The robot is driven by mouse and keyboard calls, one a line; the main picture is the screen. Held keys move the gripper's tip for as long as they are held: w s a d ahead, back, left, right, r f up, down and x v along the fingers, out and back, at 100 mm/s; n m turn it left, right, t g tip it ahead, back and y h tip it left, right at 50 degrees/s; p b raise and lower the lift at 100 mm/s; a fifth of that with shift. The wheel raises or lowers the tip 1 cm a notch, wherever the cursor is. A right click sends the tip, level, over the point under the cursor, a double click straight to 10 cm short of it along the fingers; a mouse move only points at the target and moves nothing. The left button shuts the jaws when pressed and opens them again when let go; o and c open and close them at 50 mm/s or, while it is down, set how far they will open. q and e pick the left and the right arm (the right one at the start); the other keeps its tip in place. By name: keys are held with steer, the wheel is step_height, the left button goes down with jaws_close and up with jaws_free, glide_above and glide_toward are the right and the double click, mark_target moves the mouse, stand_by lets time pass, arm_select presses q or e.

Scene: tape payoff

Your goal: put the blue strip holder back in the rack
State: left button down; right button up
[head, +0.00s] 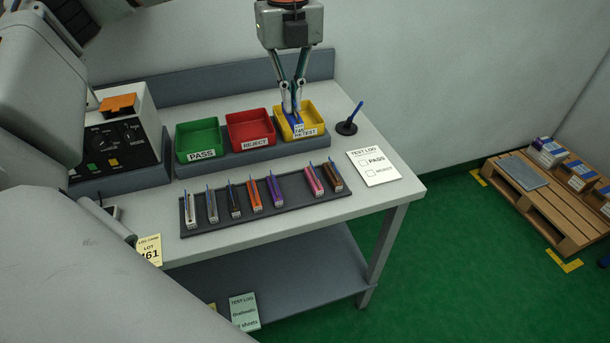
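The blue strip holder (295,117) is at the yellow retest bin (315,118), its white labelled end toward the bin's front. My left gripper (292,108) reaches down from above, its fingertips close together on the holder. The fingers hide part of it, and I cannot tell whether it touches the bin floor. The dark rack (235,219) lies on the bench in front of the bins. My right gripper is not in view.
A green pass bin (200,140) and red reject bin (250,128) stand left of the yellow one. A pen stand (347,127) and test log card (374,167) are at right. A tester box (122,135) stands at left. Bare bench lies between bins and rack.

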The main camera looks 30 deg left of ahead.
mark_target(291, 127)
arm_select(q)
steer(key=f, duration=0.6)
steer(key=shift+s+f, duration=0.15)
steer(key=shift+s, duration=0.15)
steer(key=f, duration=0.9)
steer(key=shift+w+f, duration=0.2)
steer(key=shift+f, duration=0.1)
step_height(291, 127, down, 3)
steer(key=shift+f, duration=0.45)
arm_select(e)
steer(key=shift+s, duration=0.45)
arm_select(q)
steer(key=shift+f, duration=0.1)
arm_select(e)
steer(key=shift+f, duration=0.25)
